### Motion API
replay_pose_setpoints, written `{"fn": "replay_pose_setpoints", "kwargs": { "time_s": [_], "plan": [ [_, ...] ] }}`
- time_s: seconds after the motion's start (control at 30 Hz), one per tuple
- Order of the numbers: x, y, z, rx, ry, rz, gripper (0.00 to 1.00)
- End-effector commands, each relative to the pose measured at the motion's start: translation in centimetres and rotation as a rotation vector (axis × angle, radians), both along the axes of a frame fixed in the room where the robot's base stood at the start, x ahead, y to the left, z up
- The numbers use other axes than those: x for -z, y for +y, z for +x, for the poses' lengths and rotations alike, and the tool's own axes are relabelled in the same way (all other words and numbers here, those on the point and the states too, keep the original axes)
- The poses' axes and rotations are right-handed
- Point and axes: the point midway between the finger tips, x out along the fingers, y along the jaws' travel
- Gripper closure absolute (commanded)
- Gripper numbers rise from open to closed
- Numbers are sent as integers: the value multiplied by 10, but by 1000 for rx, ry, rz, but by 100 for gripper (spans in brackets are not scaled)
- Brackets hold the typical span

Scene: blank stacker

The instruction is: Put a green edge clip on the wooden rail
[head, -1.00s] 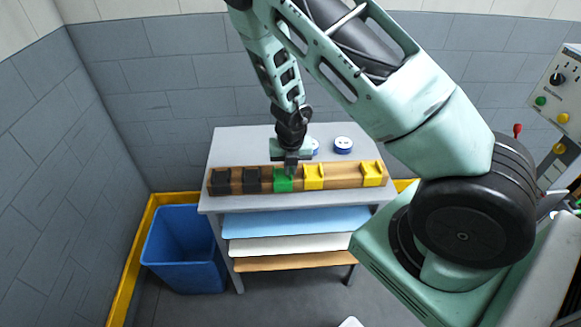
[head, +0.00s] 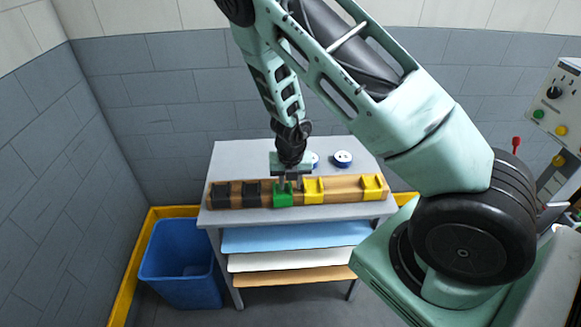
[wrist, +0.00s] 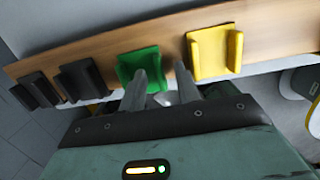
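The wooden rail (head: 340,190) lies along the front of the grey table. The green edge clip (head: 283,196) sits on the rail, between the black clips and the yellow ones; it also shows in the wrist view (wrist: 140,68). My gripper (head: 290,184) is just above and behind the green clip. Its fingers are spread apart in the wrist view (wrist: 161,76), one by the green clip and the other near the yellow clip. It appears empty. Whether a finger touches the green clip cannot be told.
Two black clips (head: 251,193) (head: 221,194) and two yellow clips (head: 313,190) (head: 374,186) are on the rail. Blue-and-white round items (head: 342,158) stand on the table behind it. Coloured shelves (head: 295,238) are below. A blue bin (head: 180,270) stands at left.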

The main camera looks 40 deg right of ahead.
Motion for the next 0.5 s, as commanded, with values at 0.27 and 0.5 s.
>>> {"fn": "replay_pose_setpoints", "kwargs": {
  "time_s": [0.27, 0.5],
  "plan": [
    [-57, 4, -4, -3, -4, -1, 68],
    [-113, 8, -10, -4, -4, -1, 68]
  ]
}}
